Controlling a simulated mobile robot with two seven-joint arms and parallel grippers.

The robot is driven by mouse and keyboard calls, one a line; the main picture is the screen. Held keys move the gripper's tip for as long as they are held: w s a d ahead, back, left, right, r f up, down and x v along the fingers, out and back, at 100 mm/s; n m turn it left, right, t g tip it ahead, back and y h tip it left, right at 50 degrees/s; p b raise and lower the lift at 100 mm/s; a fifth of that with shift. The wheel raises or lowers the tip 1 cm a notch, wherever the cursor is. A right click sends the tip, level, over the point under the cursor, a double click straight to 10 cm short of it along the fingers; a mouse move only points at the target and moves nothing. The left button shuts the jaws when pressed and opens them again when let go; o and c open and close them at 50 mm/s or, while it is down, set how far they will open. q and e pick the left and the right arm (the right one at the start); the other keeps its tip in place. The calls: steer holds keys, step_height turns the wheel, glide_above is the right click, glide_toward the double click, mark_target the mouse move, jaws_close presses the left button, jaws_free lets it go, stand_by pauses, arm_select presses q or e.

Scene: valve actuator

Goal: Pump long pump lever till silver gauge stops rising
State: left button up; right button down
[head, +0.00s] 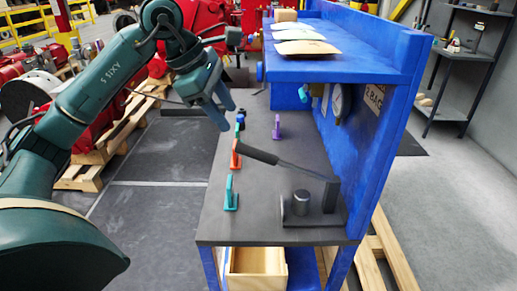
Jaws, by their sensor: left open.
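The long pump lever (293,169) has a dark grip (247,152) and a thin metal shaft. It slopes down to the right from its grip to the pump base (315,214) on the grey bench top. A short silver cylinder (300,202) stands on that base. A round silver gauge (337,102) is on the bench's back panel, seen edge-on, so its needle cannot be read. My left gripper (227,117) is open and empty, above and left of the lever's grip, apart from it. My right gripper is not in view.
The blue upper shelf (345,45) overhangs the back and holds packages. A wooden box (257,270) sits below. Open floor (150,215) lies left of the bench.

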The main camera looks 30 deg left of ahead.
mark_target(247, 146)
arm_select(q)
steer(key=x, duration=0.6)
steer(key=p+x, duration=0.1)
steer(key=x, duration=0.5)
steer(key=shift+w+a+f, duration=0.1)
steer(key=shift+f, duration=0.35)
jaws_close()
